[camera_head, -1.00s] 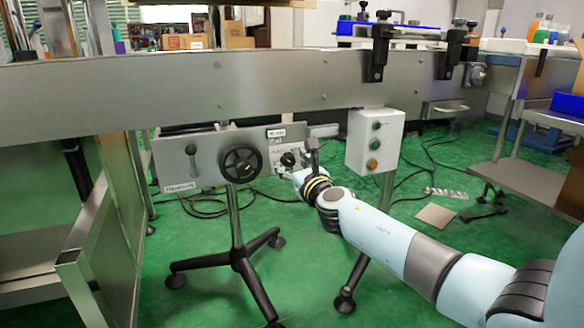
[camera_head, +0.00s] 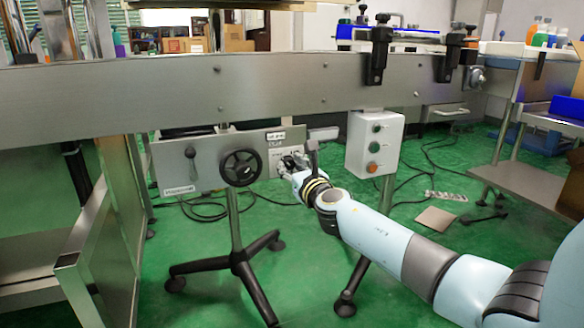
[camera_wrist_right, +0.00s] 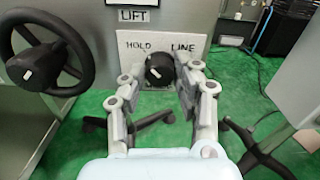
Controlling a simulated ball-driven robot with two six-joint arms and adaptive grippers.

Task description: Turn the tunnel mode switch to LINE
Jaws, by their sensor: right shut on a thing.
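The mode switch is a round black knob (camera_wrist_right: 158,66) with a small white mark, on a pale plate (camera_wrist_right: 196,42) lettered HOLD on the left and LINE on the right. In the right wrist view the knob sits between the two fingers of my right gripper (camera_wrist_right: 160,76), which is shut on it. The white mark is on the knob's lower left part; where it points is hard to tell. In the head view my right gripper (camera_head: 290,164) is at the plate (camera_head: 275,158) and mostly hides the knob. My left gripper is not in view.
A black handwheel (camera_head: 240,167) and a lever (camera_head: 191,164) are left of the switch on the same panel. A grey box with buttons (camera_head: 374,145) hangs to its right. The long metal beam (camera_head: 290,82) runs above. Cables lie on the green floor.

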